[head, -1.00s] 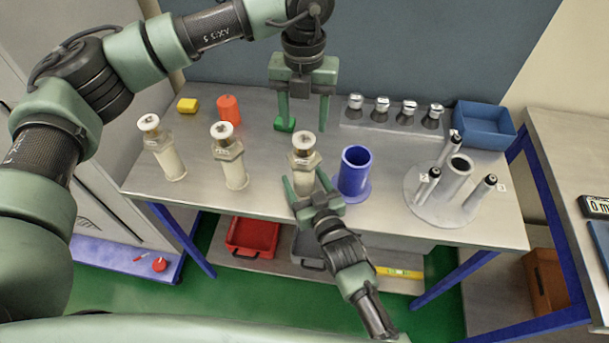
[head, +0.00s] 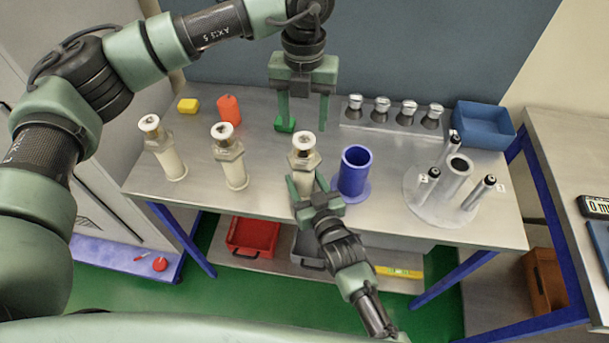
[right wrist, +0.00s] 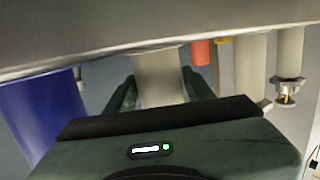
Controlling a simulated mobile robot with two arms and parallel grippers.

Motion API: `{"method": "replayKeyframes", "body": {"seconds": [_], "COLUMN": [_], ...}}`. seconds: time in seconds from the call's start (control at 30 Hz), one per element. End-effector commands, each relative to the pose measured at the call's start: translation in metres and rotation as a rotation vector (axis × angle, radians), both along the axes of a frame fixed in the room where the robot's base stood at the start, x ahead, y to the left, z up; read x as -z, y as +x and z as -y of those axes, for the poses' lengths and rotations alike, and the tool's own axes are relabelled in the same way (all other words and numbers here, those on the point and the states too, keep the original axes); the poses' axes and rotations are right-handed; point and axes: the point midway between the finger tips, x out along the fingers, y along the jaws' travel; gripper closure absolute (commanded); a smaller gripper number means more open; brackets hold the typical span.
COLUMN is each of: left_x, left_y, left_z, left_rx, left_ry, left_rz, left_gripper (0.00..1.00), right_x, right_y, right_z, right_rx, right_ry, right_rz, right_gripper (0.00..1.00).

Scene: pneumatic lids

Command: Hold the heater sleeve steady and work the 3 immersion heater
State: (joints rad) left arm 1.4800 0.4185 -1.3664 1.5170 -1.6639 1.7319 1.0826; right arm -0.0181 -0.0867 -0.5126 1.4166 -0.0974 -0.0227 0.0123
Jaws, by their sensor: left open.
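Three cream heater sleeves stand in a row on the steel table: left (head: 169,162), middle (head: 235,174) and right (head: 294,165). Each has a metal hex collar and a white-topped heater head; the right heater head (head: 304,138) is upright. My right gripper (head: 304,177) has its fingers on both sides of the right sleeve's lower body, seemingly touching it. The right wrist view shows this sleeve (right wrist: 160,78) between the fingers. My left gripper (head: 304,122) is open and empty, pointing down behind and above the right heater head.
A blue cylinder (head: 354,172) stands close right of the right sleeve. Further right is a round grey stand (head: 425,207) with several posts. Behind are a rack of metal parts (head: 393,118), a blue bin (head: 484,128), an orange item (head: 229,109) and a yellow block (head: 188,105).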

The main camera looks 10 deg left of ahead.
Motion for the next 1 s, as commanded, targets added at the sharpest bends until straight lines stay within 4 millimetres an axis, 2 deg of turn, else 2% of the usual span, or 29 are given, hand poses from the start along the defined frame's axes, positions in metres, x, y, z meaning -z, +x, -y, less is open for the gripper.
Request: {"method": "replayKeyframes", "body": {"seconds": [0.03, 0.13, 0.37, 1.0], "left_x": [0.000, 0.000, 0.000, 0.002], "left_y": [0.000, 0.000, 0.000, 0.000], "left_z": [0.000, 0.000, 0.000, 0.000], "left_rx": [0.000, 0.000, 0.000, 0.000], "left_ry": [0.000, 0.000, 0.000, 0.000], "left_rz": [0.000, 0.000, 0.000, 0.000], "left_gripper": [0.45, 0.45, 0.45, 0.45], "right_x": [0.000, 0.000, -0.002, 0.009], "right_y": [0.000, 0.000, 0.001, -0.001], "right_z": [0.000, 0.000, -0.001, 0.001], "right_rx": [0.000, 0.000, 0.000, 0.000], "right_ry": [0.000, 0.000, 0.002, -0.005], "right_rz": [0.000, 0.000, 0.004, -0.010], "right_gripper": [0.64, 0.91, 0.91, 0.91]}}
